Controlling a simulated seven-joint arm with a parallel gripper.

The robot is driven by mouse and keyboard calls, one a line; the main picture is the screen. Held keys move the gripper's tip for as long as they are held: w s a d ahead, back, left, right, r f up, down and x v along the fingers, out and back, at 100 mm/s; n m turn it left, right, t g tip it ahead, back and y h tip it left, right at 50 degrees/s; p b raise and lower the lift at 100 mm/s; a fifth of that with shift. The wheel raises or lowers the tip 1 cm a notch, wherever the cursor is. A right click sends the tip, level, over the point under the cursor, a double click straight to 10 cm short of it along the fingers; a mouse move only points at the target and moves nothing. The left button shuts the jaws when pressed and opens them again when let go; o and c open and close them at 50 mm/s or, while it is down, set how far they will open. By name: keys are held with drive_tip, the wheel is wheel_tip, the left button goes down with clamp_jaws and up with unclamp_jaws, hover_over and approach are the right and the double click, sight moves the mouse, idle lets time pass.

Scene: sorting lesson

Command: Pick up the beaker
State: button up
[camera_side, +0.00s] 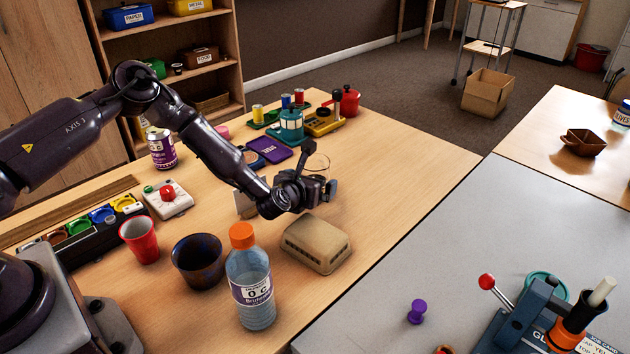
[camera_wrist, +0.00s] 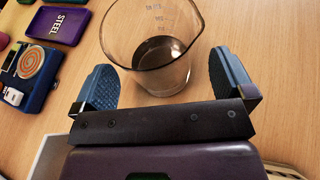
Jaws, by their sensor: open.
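The beaker (camera_wrist: 150,62) is clear glass with faint markings and a pouring lip, standing upright on the wooden table. In the wrist view it sits ahead of my gripper (camera_wrist: 166,80), its near part between the two blue ridged fingertips. Gaps show between the glass and both fingers. In the side view only the beaker's rim (camera_side: 318,158) shows clearly, just behind my gripper (camera_side: 318,180), which hides most of the rest. My gripper is open and empty.
A tan box-like object (camera_side: 316,243), a bottle with an orange cap (camera_side: 250,280), a dark cup (camera_side: 198,262) and a red cup (camera_side: 140,240) stand nearer the camera. Table right of my gripper is clear.

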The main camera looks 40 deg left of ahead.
drive_tip(key=shift+x, duration=1.05)
drive_tip(key=c, duration=1)
drive_tip(key=shift+c, duration=0.2)
drive_tip(key=shift+r, duration=0.15)
